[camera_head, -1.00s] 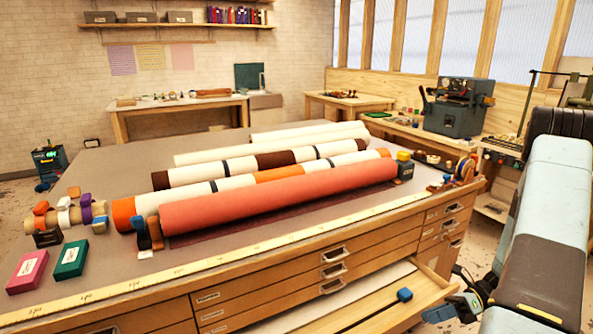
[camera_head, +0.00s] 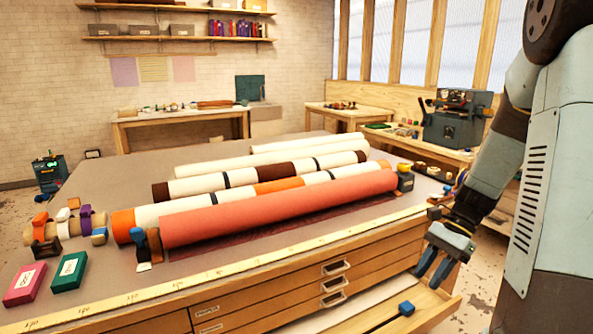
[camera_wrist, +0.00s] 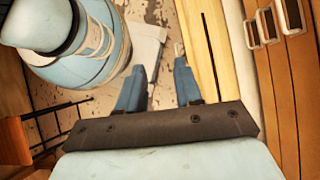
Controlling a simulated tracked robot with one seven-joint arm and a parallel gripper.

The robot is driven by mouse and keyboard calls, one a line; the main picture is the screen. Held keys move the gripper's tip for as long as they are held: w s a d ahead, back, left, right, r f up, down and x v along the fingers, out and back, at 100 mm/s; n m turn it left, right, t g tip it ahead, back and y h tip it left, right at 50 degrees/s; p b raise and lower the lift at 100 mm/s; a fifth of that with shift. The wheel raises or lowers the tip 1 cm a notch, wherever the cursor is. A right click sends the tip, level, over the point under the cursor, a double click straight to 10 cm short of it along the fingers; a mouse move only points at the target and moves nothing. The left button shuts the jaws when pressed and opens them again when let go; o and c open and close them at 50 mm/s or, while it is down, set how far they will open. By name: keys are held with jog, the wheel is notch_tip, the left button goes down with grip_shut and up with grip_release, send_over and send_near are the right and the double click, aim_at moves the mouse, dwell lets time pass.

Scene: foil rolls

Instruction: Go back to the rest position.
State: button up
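My gripper (camera_head: 434,268) hangs at the right, beside the front of the drawer cabinet and above the right end of the open drawer (camera_head: 385,318). Its two blue fingers point down and stand apart. In the wrist view my gripper (camera_wrist: 158,82) has nothing between its fingers, with the speckled floor and part of my base beyond them. A small blue object (camera_head: 406,308) sits at the open drawer, apart from my gripper.
The cabinet top (camera_head: 120,185) carries a coral roll (camera_head: 280,208), several pale banded rolls behind it, a pink box (camera_head: 24,285) and a green box (camera_head: 69,272). A yellow ruler strip (camera_head: 220,268) runs along the front edge. A dark machine (camera_head: 457,120) stands behind.

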jog(key=s+a+r+n+t+h, duration=0.3)
jog(key=s+r+n+t, duration=0.1)
jog(key=r, duration=0.5)
jog(key=s+a+r+n+t+h, duration=0.3)
jog(key=s+a+r+n+t, duration=0.1)
jog(key=s+r+n, duration=0.3)
notch_tip(320, 180, up, 3)
jog(key=shift+s+f+n+t, duration=0.1)
jog(key=shift+s+n+t, duration=0.25)
jog(key=shift+n, duration=0.85)
